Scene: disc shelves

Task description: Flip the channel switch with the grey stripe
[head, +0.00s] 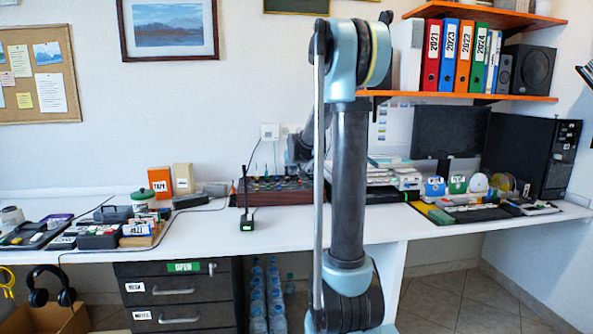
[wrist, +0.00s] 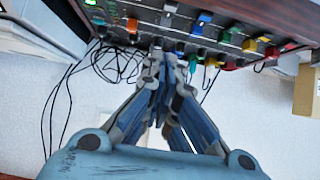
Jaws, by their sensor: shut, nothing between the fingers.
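The switch panel (head: 285,190), a dark wooden-sided box with rows of small coloured controls, stands on the white desk in the head view. In the wrist view the panel (wrist: 235,30) fills the top edge, with orange, blue, green, yellow and red caps. A pale grey cap (wrist: 170,8) shows near the top middle, but I cannot tell whether it bears the grey stripe. My gripper (wrist: 168,58) is shut and empty, its fingertips close to the panel's near row; I cannot tell whether they touch it. In the head view my arm hides the gripper and part of the panel.
Dark cables (wrist: 115,65) hang by the panel in the wrist view. A black handheld radio (head: 246,220) stands in front of the panel. Paper stacks (head: 395,175) lie to its right, an orange box (head: 160,181) to its left. The front desk strip is mostly clear.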

